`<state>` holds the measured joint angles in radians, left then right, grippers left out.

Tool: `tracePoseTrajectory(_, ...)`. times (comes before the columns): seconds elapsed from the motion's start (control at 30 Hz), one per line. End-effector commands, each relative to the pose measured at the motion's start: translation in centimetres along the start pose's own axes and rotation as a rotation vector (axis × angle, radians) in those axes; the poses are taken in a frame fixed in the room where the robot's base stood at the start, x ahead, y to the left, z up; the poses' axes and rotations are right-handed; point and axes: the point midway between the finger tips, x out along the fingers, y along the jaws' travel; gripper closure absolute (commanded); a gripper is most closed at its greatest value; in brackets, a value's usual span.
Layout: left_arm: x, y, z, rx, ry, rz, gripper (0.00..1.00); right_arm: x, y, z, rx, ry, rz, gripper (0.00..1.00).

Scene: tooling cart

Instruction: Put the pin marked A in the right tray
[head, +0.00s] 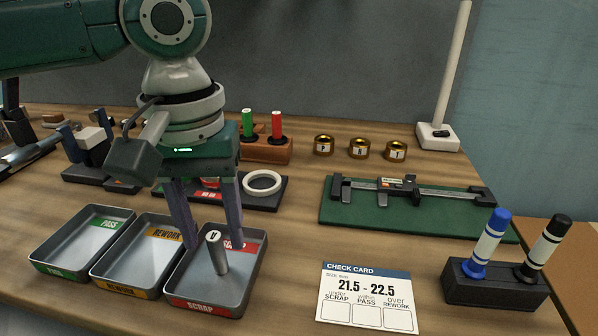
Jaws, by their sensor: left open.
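The pin marked A (218,257) is a grey cylinder with a white lettered top. It stands slightly tilted in the red-labelled SCRAP tray (209,305). My left gripper (212,243) points down over this tray, open, with one finger on each side of the pin; I cannot tell whether either finger touches it. The yellow-labelled REWORK tray (125,291) and green-labelled PASS tray (60,271) stand to the left and look empty. My right gripper is not in view.
A caliper (410,189) lies on a green mat (345,213). Three brass rings (359,148) stand behind it. A black holder (495,285) with two markers is at the right. A white ring (262,182) and a red-and-green plug block (265,149) are behind the trays.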

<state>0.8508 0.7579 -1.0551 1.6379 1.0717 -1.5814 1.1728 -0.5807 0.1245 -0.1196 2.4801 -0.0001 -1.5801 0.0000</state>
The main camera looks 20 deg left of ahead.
Motion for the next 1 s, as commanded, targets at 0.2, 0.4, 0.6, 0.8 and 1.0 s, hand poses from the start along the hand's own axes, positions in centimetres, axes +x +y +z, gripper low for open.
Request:
tracePoseTrajectory(0.2, -1.8, 0.1, -0.1, 0.001, 0.001, 0.003, 0.47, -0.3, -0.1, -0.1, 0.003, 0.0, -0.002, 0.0)
tracePoseTrajectory(0.4, -6.3, 0.1, -0.1, 0.0, 0.004, 0.003, 0.47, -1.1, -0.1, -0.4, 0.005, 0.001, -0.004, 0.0)
tracePoseTrajectory(0.6, -10.3, 0.1, -0.1, 0.0, 0.002, 0.003, 0.47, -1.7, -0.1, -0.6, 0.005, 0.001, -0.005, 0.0)
tracePoseTrajectory(0.8, -11.9, 0.2, 0.1, 0.011, -0.001, 0.004, 0.47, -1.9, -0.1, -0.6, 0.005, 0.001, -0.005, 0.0)
tracePoseTrajectory(1.0, -7.9, 3.1, 3.2, 0.23, 0.012, 0.075, 0.47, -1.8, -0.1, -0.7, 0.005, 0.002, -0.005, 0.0)
